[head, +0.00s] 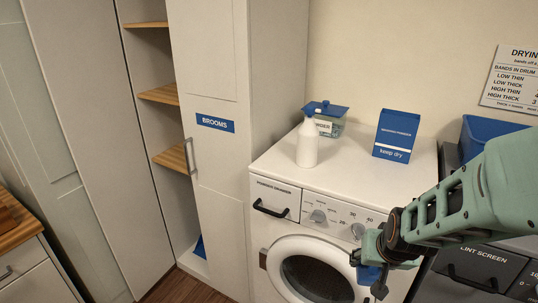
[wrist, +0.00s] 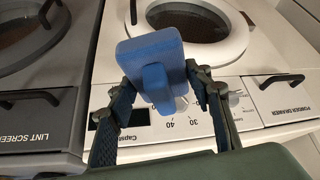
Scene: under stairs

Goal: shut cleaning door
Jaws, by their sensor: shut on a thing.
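A tall white door (head: 212,105) marked "BROOMS" stands left of the washer, its upright handle (head: 188,156) near its left edge. Wooden shelves (head: 160,94) show in an open bay to its left. A tall pale panel (head: 95,120) stands left of that bay. No label reading "cleaning" is visible, and I cannot tell which panel is that door. My gripper (head: 372,270) is in front of the washer, well right of these panels. In the wrist view it is shut on a blue block-like thing (wrist: 150,48) with a narrower part between the fingers.
The white washer (head: 325,190) has a round door and a drawer handle (head: 270,208). A white spray bottle (head: 307,143), a blue-lidded container (head: 328,118) and a blue box (head: 397,133) stand on top. A dark machine (head: 480,265) is at right. A wood-topped cabinet (head: 25,228) is at left.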

